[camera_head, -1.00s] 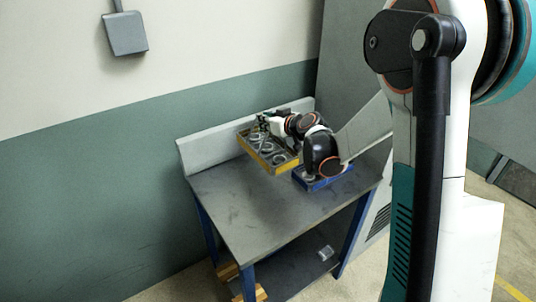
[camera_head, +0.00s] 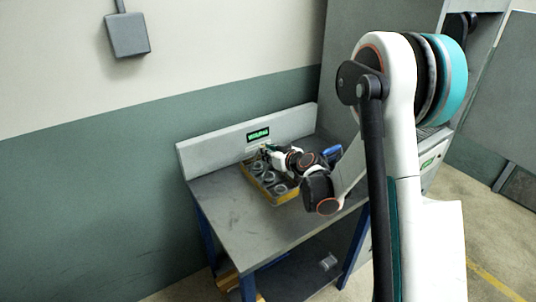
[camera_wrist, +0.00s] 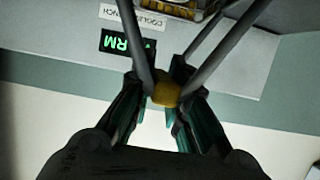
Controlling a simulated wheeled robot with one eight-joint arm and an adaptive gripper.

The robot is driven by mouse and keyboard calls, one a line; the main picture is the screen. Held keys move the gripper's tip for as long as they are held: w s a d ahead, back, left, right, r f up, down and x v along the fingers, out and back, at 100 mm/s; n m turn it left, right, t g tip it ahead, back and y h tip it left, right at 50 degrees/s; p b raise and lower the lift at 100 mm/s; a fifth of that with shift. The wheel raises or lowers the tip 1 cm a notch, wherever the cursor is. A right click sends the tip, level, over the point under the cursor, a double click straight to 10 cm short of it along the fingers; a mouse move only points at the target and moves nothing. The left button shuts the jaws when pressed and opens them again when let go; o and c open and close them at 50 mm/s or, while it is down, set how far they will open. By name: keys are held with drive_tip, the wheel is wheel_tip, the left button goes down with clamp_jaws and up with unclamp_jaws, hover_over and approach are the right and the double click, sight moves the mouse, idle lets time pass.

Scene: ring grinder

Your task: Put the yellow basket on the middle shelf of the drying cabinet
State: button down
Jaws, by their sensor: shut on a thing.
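The yellow basket (camera_head: 285,198) is in the head view at the bench's back left, with several metal rings in it. My gripper (camera_head: 267,151) is at its far side. In the wrist view my gripper (camera_wrist: 165,92) is shut on a small yellow grip piece of the basket, with its long thin handle rods running up the picture. Part of the basket's body shows at the top edge. I cannot tell whether the basket touches the bench or hangs just above it. I cannot identify the drying cabinet or its middle shelf for sure.
The grey bench (camera_head: 235,218) has free room in front of the basket. A green-lit sign (camera_head: 258,135) is on its back panel. A blue thing (camera_head: 332,152) is partly hidden behind my arm. A tall grey panel (camera_head: 345,70) stands at the bench's right end.

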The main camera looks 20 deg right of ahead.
drive_tip(key=shift+r, duration=0.1)
drive_tip(key=c, duration=1.6)
unclamp_jaws()
